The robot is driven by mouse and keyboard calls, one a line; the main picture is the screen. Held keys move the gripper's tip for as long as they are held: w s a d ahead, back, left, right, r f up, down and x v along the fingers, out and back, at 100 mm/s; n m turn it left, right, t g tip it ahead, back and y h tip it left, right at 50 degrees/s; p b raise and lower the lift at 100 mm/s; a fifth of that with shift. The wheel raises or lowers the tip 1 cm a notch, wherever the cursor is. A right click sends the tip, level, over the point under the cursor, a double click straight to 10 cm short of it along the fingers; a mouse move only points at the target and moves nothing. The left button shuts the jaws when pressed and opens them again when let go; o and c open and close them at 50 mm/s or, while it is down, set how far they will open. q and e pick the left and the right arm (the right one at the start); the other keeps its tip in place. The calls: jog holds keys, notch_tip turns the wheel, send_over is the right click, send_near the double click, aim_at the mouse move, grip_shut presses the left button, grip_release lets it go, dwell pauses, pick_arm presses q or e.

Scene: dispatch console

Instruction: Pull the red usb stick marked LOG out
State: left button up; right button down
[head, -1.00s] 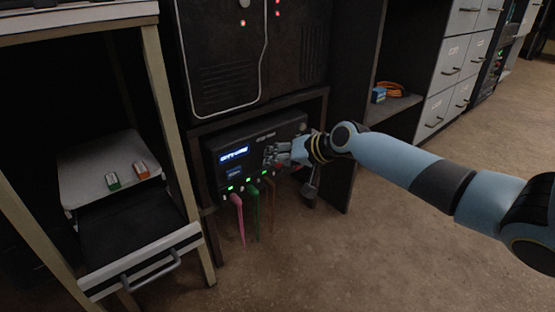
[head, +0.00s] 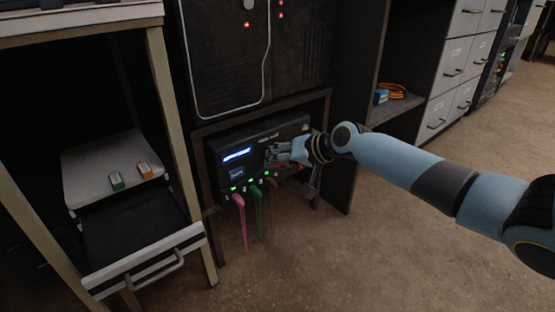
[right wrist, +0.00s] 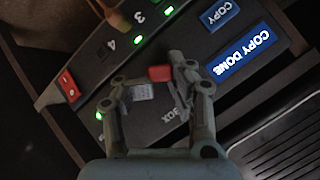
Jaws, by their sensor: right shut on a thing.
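My right gripper (head: 275,155) is at the front of a black console box (head: 225,152) in the low rack. In the right wrist view my right gripper (right wrist: 150,76) is shut on a small red stick (right wrist: 160,73), of which a short red end shows by the fingertips. Its LOG mark cannot be read, and I cannot tell how far it sits in the box. In the head view the gripper hides the stick. My left gripper is not in view.
A blue lit screen (right wrist: 238,53) shows COPY and a second word. A red rocker switch (right wrist: 68,85) is near the gripper. Pink (head: 241,220) and green (head: 259,210) cables hang below. A tray (head: 95,160) at left bears a green and an orange stick.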

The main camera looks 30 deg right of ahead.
jog(key=shift+s+d+f, duration=0.25)
jog(key=shift+s+d, duration=0.35)
jog(key=shift+s, duration=0.3)
jog(key=shift+s+p, duration=0.1)
jog(key=shift+p, duration=0.2)
jog(key=shift+s+p, duration=0.65)
jog(key=shift+s, duration=1.4)
